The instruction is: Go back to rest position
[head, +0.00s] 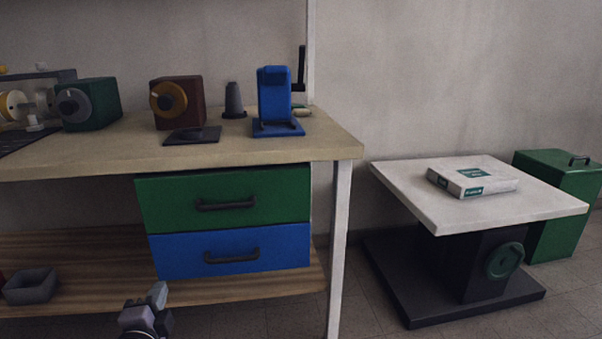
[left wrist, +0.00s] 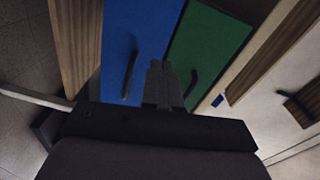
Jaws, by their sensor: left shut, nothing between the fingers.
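My left gripper (head: 157,296) shows at the bottom of the head view, low in front of the workbench and below the blue drawer (head: 230,251). Its fingers are together with nothing between them. In the left wrist view, the closed fingers (left wrist: 161,82) point toward the blue drawer (left wrist: 137,30) and the green drawer (left wrist: 207,50). Both drawers look closed, and I cannot tell the exact gap to them. My right gripper is in neither view.
The wooden workbench (head: 90,160) carries several devices, including a blue stand (head: 274,98) and a maroon box with an orange dial (head: 178,100). A grey bin (head: 30,287) sits on the lower shelf. A white-topped lift table (head: 480,212) with a boxed item (head: 472,181) and a green container (head: 560,200) stand right.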

